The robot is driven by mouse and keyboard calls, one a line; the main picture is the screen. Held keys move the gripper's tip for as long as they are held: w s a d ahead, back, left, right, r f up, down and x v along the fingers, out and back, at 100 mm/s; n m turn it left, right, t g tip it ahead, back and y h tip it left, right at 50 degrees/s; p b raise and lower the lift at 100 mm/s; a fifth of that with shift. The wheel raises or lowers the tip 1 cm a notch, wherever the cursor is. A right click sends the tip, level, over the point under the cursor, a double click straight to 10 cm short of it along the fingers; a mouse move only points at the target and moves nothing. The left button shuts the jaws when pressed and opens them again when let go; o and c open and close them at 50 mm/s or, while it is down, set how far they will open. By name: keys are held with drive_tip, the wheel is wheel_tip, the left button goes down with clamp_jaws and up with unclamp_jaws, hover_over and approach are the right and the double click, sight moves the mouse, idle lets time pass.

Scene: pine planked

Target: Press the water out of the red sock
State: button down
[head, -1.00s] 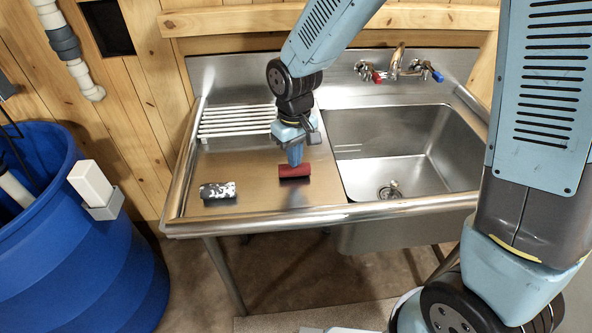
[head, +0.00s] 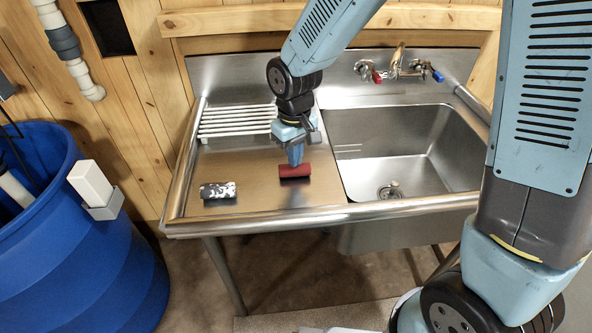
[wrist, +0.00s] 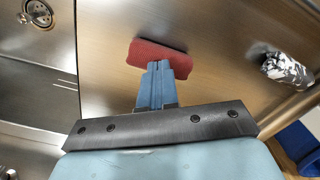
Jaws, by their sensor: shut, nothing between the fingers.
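The red sock (head: 295,172) lies as a small roll on the steel drainboard (head: 255,195), left of the sink basin. It also shows in the wrist view (wrist: 160,57), just beyond the fingertips. My gripper (head: 296,163) points down at the sock with its blue fingers together. In the wrist view the shut fingertips (wrist: 158,66) overlap the sock's near edge. I cannot tell whether they press on it or hover just above. The fingers hide a small part of the sock.
A black-and-white patterned roll (head: 218,190) lies on the drainboard to the left. A white rack (head: 235,121) is at the back. The sink basin (head: 395,150) is empty, with taps (head: 400,70) behind. A blue barrel (head: 80,250) stands on the left.

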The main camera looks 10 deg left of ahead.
drive_tip(key=shift+r, duration=4)
drive_tip(key=shift+d+r, duration=0.1)
drive_tip(key=d+r+m+t, duration=0.1)
drive_tip(key=d+r+m, duration=0.1)
drive_tip(key=d+r, duration=0.5)
drive_tip(key=d+r+m+t, duration=0.2)
drive_tip(key=d+r, duration=0.2)
drive_tip(key=d, duration=0.6)
drive_tip(key=s+d+r+m+t, duration=0.1)
drive_tip(key=s+d+r+m, duration=0.1)
drive_tip(key=s+d, duration=0.3)
drive_tip(key=s+d+r+m+t, duration=0.1)
drive_tip(key=s+d+r+m, duration=0.1)
drive_tip(key=s+d, duration=0.4)
drive_tip(key=d, duration=0.2)
drive_tip(key=shift+d+r+m+t, duration=0.3)
drive_tip(key=shift+d+r, duration=0.05)
